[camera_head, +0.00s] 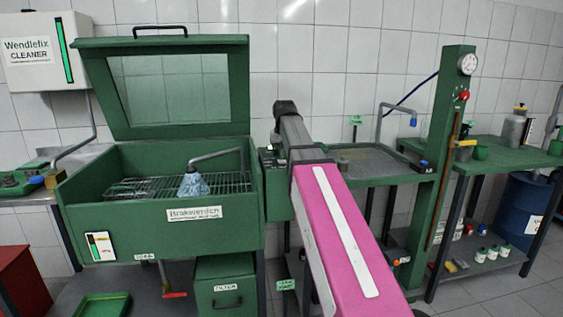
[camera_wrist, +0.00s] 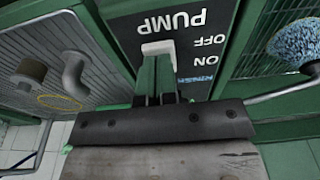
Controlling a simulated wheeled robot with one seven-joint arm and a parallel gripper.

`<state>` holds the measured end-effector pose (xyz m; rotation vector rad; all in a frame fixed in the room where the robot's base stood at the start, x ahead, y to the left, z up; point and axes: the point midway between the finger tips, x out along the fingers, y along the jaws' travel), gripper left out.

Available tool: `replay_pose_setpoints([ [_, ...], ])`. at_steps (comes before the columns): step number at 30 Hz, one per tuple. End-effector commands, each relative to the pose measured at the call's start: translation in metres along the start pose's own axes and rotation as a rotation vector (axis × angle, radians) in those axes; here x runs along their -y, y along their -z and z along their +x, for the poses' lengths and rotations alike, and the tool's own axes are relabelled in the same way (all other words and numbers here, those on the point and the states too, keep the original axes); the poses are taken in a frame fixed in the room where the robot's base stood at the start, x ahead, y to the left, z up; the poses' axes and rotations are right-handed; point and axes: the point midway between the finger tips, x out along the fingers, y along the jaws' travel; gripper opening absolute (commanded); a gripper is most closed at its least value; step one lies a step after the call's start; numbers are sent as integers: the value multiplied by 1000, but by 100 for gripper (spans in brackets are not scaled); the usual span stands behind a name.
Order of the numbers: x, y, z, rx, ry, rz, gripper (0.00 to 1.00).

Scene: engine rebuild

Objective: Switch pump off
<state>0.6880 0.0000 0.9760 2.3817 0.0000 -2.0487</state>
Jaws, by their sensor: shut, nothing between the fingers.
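The black pump panel (camera_wrist: 190,50) fills the top middle of the wrist view, with its words PUMP, OFF and ON upside down. A pale switch knob (camera_wrist: 157,48) lies on it, roughly level with the word OFF. Its exact setting is hard to tell. My gripper (camera_wrist: 157,62) is shut and empty. Its narrow green fingers reach up to the knob; I cannot tell whether they touch it. In the head view, the green pump box (camera_head: 276,190) is beside the washing basin, and my pink arm hides part of it and my fingers.
Left stands the green parts washer (camera_head: 160,225) with its glazed lid raised and a grid inside holding a bluish brush (camera_head: 193,184). Right of the box are a green grated tray table (camera_head: 375,180) and a tall green post (camera_head: 440,150) with a gauge. A pipe crosses the washer.

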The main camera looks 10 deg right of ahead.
Motion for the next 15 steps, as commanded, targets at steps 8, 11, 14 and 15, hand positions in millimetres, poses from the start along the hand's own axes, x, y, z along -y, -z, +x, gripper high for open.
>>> replay_pose_setpoints([
  [8,0,-1,4,0,0,0,0],
  [11,0,-1,5,0,0,0,0],
  [14,0,-1,6,0,0,0,0],
  [15,0,-1,7,0,0,0,0],
])
